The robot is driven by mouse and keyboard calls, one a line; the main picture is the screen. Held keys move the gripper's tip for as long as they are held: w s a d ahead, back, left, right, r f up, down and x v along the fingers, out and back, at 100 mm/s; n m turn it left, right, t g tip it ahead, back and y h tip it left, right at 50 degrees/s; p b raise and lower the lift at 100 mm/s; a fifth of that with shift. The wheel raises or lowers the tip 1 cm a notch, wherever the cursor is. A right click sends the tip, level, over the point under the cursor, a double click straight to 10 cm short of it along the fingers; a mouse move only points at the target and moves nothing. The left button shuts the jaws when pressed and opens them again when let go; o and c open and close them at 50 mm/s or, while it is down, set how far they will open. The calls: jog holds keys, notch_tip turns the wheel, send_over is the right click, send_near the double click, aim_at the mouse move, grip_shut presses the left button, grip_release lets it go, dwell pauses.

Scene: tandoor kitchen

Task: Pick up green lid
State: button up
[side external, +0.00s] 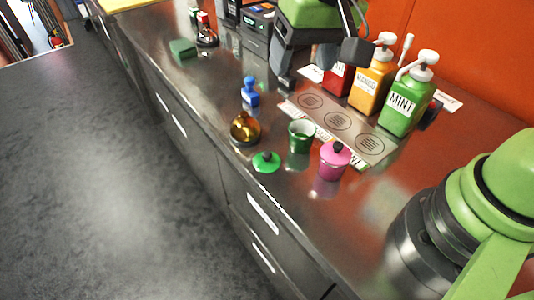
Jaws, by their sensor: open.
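My gripper (322,66) is at the top of the picture, farther along the counter and well apart from the lid. Its dark fingers are spread, and I see nothing held between them. Part of the gripper is cut off by the top edge.
A pink lidded pot (334,161), an amber domed object (244,129) and a blue bottle (250,91) stand near the lid. Red, yellow (371,84) and green (406,102) pump bottles stand behind a mat (374,143). Counter (205,95) left of the blue bottle is clear.

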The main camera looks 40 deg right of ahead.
jog(key=g, duration=0.1)
send_near(268, 154)
jog(key=shift+n+h, duration=0.4)
jog(key=f, duration=0.2)
jog(key=w+a+f, duration=0.1)
jog(key=shift+f, duration=0.4)
jog(key=shift+w+d+f, duration=0.1)
jog(key=shift+w+f, duration=0.05)
jog(key=shift+f, duration=1.4)
jog(key=shift+w+d+f, duration=0.1)
jog(key=shift+w+f, duration=0.1)
jog(key=shift+f, duration=1.35)
jog(key=c, duration=1.1)
jog(key=shift+o, duration=0.2)
